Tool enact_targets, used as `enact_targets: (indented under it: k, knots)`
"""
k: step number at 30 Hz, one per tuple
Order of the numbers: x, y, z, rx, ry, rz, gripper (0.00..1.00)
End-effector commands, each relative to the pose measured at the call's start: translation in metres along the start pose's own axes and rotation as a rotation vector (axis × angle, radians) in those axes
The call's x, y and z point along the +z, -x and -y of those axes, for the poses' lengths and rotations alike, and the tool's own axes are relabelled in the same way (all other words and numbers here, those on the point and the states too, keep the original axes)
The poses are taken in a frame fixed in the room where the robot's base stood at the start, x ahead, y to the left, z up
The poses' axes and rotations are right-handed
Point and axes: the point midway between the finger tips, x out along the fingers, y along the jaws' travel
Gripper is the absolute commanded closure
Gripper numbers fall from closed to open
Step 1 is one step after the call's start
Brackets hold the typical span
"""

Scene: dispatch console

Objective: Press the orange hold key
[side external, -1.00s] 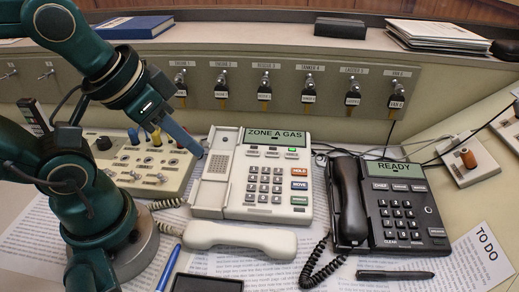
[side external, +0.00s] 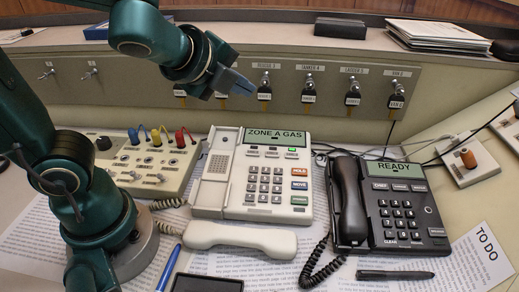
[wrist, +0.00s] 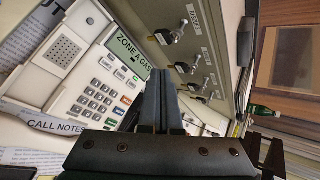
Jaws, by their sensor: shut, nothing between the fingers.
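The orange hold key (side external: 300,173) is at the top of the right key column on the cream phone (side external: 243,205), above a blue key and a green key. The phone's display reads ZONE A GAS. Its handset (side external: 240,238) lies off the cradle, in front of the phone. My gripper (side external: 247,88) is shut and empty, high above and behind the phone, near the key panel. In the wrist view the shut fingers (wrist: 161,85) point past the phone's display, and the orange key (wrist: 124,100) shows to their left.
A black phone (side external: 390,205) with display READY stands to the right. A panel with hanging keys (side external: 308,95) rises behind the phones. A switch box (side external: 150,160) with coloured cables is left. A pen (side external: 395,275) and dark device (side external: 207,284) lie in front.

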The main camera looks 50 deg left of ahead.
Motion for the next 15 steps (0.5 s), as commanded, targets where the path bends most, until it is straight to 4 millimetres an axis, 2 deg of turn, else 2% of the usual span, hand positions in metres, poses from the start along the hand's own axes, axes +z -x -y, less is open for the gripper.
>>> enact_targets:
  k: [1,3,6,10,15]
  knots:
    - [-0.015,-0.008,0.008,-0.027,-0.15,-0.023,1.0]
    - [-0.034,-0.017,0.017,-0.068,-0.334,-0.049,1.0]
    - [-0.062,-0.026,0.023,-0.117,-0.545,-0.087,1.0]
    - [-0.093,-0.033,0.021,-0.147,-0.7,-0.13,1.0]
    - [-0.114,-0.035,0.009,-0.136,-0.767,-0.168,1.0]
